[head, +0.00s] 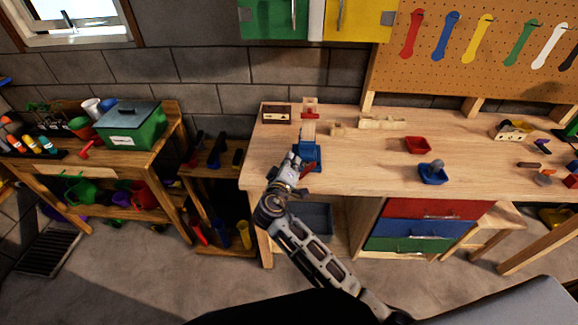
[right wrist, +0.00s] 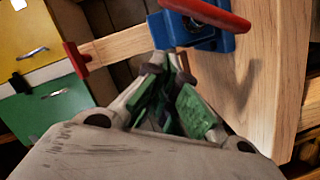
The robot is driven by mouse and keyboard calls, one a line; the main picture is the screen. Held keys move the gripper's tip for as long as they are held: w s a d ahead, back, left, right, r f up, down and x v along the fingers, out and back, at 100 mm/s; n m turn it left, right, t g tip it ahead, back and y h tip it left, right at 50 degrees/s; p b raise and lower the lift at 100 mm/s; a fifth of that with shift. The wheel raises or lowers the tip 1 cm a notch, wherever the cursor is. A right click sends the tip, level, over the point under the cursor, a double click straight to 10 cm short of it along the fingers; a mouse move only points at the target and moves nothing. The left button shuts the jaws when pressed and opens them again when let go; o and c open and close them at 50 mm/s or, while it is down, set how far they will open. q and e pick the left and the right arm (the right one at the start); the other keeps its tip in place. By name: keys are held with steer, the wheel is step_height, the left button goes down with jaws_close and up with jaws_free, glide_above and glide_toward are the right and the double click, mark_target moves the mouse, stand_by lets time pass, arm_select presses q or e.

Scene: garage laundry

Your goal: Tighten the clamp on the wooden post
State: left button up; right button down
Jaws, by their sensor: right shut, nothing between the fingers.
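The blue clamp (head: 309,153) stands near the workbench's front left edge. It also shows at the top of the right wrist view (right wrist: 168,31). Its red handle (right wrist: 212,13) crosses the top of that view, aslant over the blue body. The pale wooden post (head: 309,128) rises from the clamp, with a red piece (head: 309,114) near its top; the post shows lying sideways in the right wrist view (right wrist: 118,44). My right gripper (head: 293,160) is shut and empty, its tips close to the clamp's body. I cannot tell whether they touch it. My left gripper is out of view.
On the workbench (head: 375,165) lie a dark-fronted wooden box (head: 276,114), wooden pieces (head: 382,123), a red tray (head: 418,145) and a blue item (head: 433,173). Coloured drawers (head: 424,226) sit below. The bench middle is mostly clear. A shelf with a green box (head: 131,128) stands left.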

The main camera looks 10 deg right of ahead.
mark_target(310, 167)
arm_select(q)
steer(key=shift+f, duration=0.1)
arm_select(e)
steer(key=shift+s+d+f, duration=0.25)
steer(key=shift+d+f, duration=0.3)
steer(key=shift+d, duration=0.2)
steer(key=shift+s+d+f, duration=0.25)
steer(key=shift+d+f, duration=0.25)
steer(key=shift+d, duration=0.2)
arm_select(q)
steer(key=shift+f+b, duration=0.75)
steer(key=shift+b, duration=0.05)
arm_select(e)
steer(key=shift+s+d+r+m, duration=0.1)
steer(key=shift+d+m, duration=0.25)
steer(key=shift+m, duration=0.45)
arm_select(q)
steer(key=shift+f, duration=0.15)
arm_select(e)
steer(key=shift+d+y, duration=0.1)
steer(key=shift+y, duration=0.2)
